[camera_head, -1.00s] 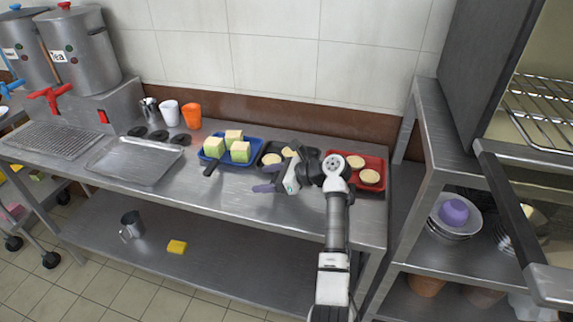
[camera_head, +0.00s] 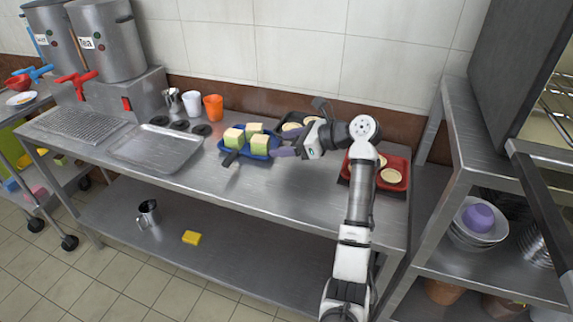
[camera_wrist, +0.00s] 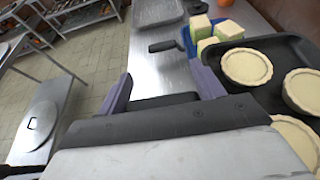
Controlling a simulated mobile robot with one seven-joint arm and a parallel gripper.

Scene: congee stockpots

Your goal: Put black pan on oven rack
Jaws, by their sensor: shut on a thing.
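The black pan (camera_head: 290,117) holds pale round pies and is partly hidden behind my gripper in the head view. In the wrist view the pan (camera_wrist: 290,52) fills the right side, with several pies in it. My gripper (camera_head: 284,151) has purple fingers and reaches left at the pan's front. In the wrist view the fingers (camera_wrist: 162,88) stand either side of a dark piece, which looks like the pan's handle, and are shut on it. Whether the pan is clear of the table is hard to tell. The oven rack (camera_head: 558,105) shows at the right edge, inside the open oven.
A blue pan (camera_head: 233,145) with pale green-sided cubes is close left of the black pan. A red tray (camera_head: 402,168) with pies lies at right. Cups (camera_head: 213,107) stand behind. The oven's open door (camera_head: 543,205) and a metal shelf (camera_head: 455,100) flank the right. The table's front middle is clear.

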